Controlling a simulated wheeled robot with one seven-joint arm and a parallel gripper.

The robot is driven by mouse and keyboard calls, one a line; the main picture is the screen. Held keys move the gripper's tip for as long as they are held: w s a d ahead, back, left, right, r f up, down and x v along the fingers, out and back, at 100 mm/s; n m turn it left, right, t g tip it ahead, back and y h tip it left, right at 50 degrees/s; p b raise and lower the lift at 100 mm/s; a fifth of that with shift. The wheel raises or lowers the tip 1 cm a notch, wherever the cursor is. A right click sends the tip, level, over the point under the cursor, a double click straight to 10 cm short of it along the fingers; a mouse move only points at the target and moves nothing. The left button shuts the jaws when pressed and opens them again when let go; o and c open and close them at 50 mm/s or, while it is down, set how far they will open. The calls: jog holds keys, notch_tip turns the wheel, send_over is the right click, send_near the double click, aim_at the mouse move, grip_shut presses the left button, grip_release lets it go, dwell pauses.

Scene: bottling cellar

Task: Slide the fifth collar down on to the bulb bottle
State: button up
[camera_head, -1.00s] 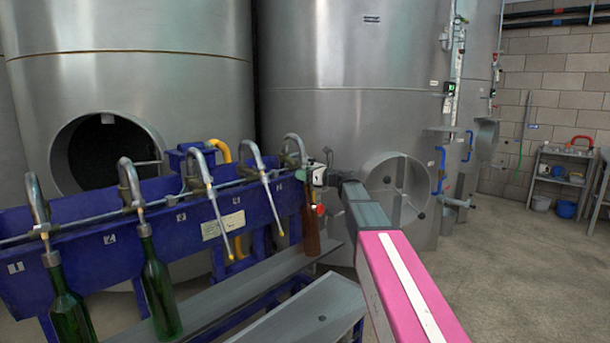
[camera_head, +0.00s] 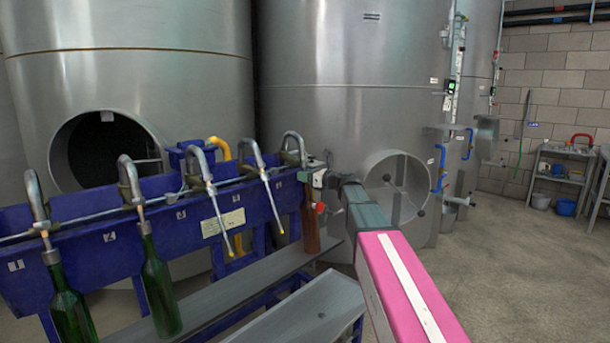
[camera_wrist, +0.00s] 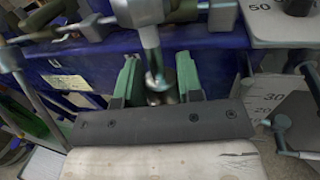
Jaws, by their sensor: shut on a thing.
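A brown bottle (camera_head: 310,228), seemingly the bulb bottle, stands upright under the fifth curved spout (camera_head: 293,137) at the right end of the blue filler. My gripper (camera_head: 312,179) is at that spout, above the bottle; its fingers are too small to make out there. In the wrist view my gripper's green fingers (camera_wrist: 156,76) stand on either side of the metal spout tube (camera_wrist: 150,45). A small round silvery part, probably the fifth collar (camera_wrist: 157,98), shows low between them, partly hidden. I cannot see whether it touches the bottle's mouth.
Two green bottles stand under the first (camera_head: 70,310) and second (camera_head: 160,295) spouts. The third and fourth spouts (camera_head: 262,172) hang over empty places. A grey bench (camera_head: 215,300) runs in front. Steel tanks (camera_head: 350,110) stand behind; open floor lies to the right.

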jog(key=o, duration=0.6)
jog(key=v, duration=1.1)
